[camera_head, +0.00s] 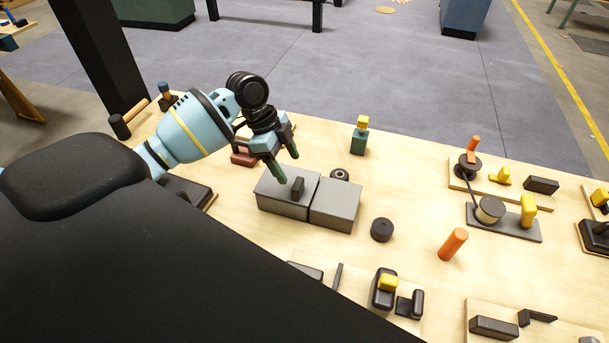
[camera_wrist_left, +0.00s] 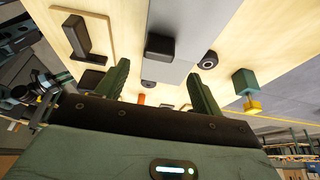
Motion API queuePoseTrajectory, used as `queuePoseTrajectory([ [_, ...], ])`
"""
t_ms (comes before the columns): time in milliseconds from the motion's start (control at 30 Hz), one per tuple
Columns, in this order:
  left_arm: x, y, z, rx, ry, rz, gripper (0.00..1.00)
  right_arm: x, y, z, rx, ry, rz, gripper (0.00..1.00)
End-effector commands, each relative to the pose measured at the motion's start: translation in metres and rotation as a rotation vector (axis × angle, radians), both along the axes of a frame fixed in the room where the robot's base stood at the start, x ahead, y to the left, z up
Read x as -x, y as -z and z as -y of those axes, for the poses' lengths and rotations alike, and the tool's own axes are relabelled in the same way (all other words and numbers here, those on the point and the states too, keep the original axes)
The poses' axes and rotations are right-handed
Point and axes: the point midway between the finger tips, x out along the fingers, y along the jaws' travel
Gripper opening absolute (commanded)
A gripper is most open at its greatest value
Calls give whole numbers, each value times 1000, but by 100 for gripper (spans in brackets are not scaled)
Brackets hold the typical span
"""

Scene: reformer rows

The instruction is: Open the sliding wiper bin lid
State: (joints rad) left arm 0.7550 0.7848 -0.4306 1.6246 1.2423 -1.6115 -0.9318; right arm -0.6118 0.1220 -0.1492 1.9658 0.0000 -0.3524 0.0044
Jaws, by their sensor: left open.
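The grey bin stands on the wooden table as two grey box-like parts side by side. The left part (camera_head: 272,199) carries a dark upright handle (camera_head: 298,187) on its top; the right part (camera_head: 337,203) has a bare flat top. A narrow seam runs between them. My left gripper (camera_head: 283,162) is open and empty, just above and behind the left part, with its green fingertips close to the handle. In the left wrist view the handle (camera_wrist_left: 160,46) lies ahead, between the lines of the two open fingers (camera_wrist_left: 162,88). Contact is not visible. My right gripper is out of view.
A dark ring (camera_head: 340,175) sits behind the bin and a black cylinder (camera_head: 382,229) to its right. A green block with a yellow top (camera_head: 359,138) stands farther back. An orange cylinder (camera_head: 453,244) and boards with fixtures (camera_head: 503,221) are to the right.

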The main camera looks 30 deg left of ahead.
Motion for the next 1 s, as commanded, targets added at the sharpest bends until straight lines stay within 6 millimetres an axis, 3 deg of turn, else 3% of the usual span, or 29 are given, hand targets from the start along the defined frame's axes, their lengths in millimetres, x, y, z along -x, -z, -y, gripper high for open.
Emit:
queuePoseTrajectory([
  [167, 0, 8, 3, 1, 0, -2, 67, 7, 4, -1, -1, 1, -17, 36],
  [600, -6, 63, 25, 1, 0, -2, 67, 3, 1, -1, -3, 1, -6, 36],
  [1000, -7, 72, 29, -1, -1, 2, 67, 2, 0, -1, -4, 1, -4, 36],
])
